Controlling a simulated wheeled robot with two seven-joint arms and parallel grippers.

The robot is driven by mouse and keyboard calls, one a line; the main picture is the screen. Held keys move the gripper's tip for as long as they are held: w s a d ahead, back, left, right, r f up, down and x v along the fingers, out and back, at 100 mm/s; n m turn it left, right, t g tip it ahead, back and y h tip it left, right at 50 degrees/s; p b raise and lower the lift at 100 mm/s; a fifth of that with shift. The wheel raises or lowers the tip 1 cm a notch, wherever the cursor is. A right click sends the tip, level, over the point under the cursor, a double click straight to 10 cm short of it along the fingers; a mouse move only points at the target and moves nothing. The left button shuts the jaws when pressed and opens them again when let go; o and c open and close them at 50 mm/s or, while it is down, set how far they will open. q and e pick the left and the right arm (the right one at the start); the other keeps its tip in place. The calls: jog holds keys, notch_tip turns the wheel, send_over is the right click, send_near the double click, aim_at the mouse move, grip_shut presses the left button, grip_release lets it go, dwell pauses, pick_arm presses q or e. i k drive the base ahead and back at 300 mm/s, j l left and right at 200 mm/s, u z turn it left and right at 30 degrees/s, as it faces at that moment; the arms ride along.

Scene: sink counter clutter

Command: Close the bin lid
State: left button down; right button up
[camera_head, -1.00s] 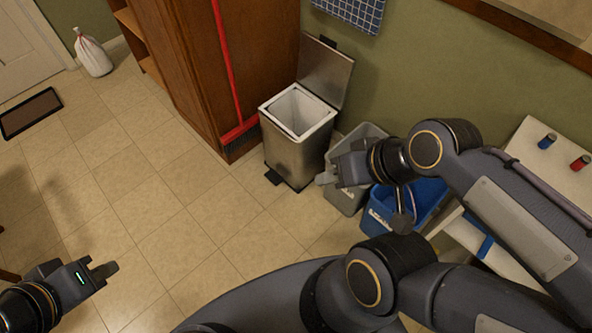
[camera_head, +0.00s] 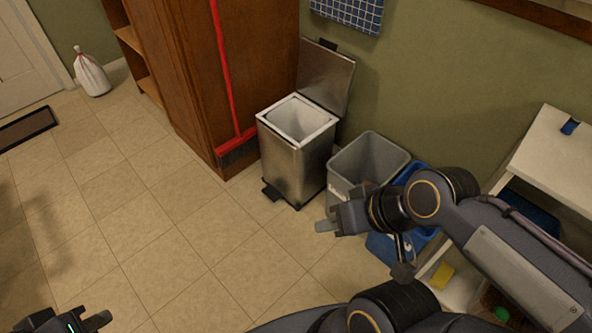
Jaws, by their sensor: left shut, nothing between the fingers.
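The metal step bin (camera_head: 290,165) stands on the tiled floor at the centre of the head view, with a white inner bucket (camera_head: 299,119) inside. Its lid (camera_head: 328,77) is up, leaning back toward the green wall. Its foot pedal (camera_head: 271,190) sticks out at the front base. My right gripper (camera_head: 324,227) is in front of the grey bin, below and right of the metal bin and apart from it; its finger gap is not visible. My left gripper (camera_head: 100,321) is shut and empty at the bottom left edge, far from the bin.
A grey open bin (camera_head: 367,155) and a blue bin (camera_head: 382,246) stand right of the metal bin. A red broom (camera_head: 226,75) leans on the wooden cabinet (camera_head: 184,70) to its left. A white shelf (camera_head: 562,165) is at right.

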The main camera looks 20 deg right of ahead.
aim_at(324, 75)
jog(key=i+l, duration=0.55)
jog(key=i, duration=0.15)
jog(key=i+l+u, duration=0.1)
jog(key=i+l, duration=0.5)
jog(key=i, duration=0.15)
